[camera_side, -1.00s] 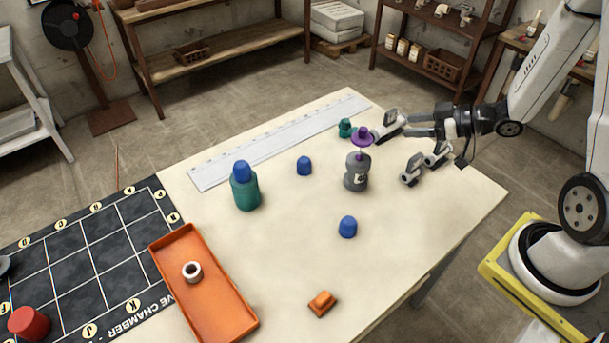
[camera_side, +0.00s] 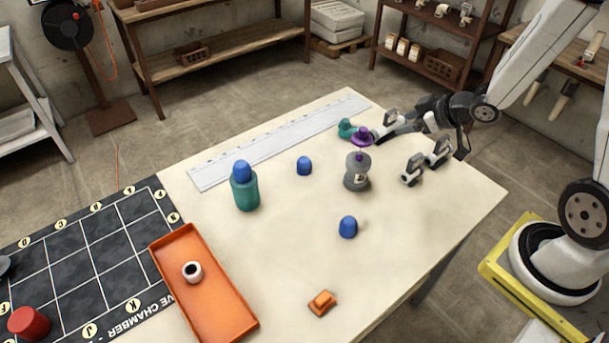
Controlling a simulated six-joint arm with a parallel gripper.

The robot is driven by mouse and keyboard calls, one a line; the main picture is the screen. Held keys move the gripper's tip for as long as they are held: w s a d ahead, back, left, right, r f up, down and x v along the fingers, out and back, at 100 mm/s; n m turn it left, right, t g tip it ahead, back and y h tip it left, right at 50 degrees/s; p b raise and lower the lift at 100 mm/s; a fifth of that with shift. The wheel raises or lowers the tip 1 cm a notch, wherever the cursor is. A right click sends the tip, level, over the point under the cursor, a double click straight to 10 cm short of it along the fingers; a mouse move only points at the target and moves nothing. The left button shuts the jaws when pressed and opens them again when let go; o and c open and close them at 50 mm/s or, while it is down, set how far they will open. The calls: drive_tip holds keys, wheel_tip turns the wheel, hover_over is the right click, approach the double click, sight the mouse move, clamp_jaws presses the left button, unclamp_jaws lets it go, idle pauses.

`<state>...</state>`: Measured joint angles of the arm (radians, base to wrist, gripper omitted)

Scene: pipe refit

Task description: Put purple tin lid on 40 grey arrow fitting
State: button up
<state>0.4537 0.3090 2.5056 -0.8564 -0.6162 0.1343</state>
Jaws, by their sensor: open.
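A thin stem shows between lid and fitting; I cannot tell whether the lid is fully seated. My gripper (camera_side: 400,147) is open, just right of the lid and fitting. One finger is close behind the lid's right edge, the other lies nearer the camera. I see nothing held between them. The fitting's markings are too small to read.
A teal piece (camera_side: 345,129) lies behind the lid. A teal bottle with blue cap (camera_side: 246,190), two blue caps (camera_side: 304,166) (camera_side: 347,228) and an orange piece (camera_side: 322,303) are on the table. An orange tray (camera_side: 222,305) holds a white ring (camera_side: 192,271).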

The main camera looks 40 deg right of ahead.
drive_tip(key=s+a+r+m+g+h, duration=0.1)
drive_tip(key=s+a+m+g, duration=0.3)
drive_tip(key=s+a+g, duration=0.3)
drive_tip(key=shift+s+a+h, duration=0.3)
drive_tip(key=shift+s+a, duration=0.5)
drive_tip(key=shift+a, duration=0.35)
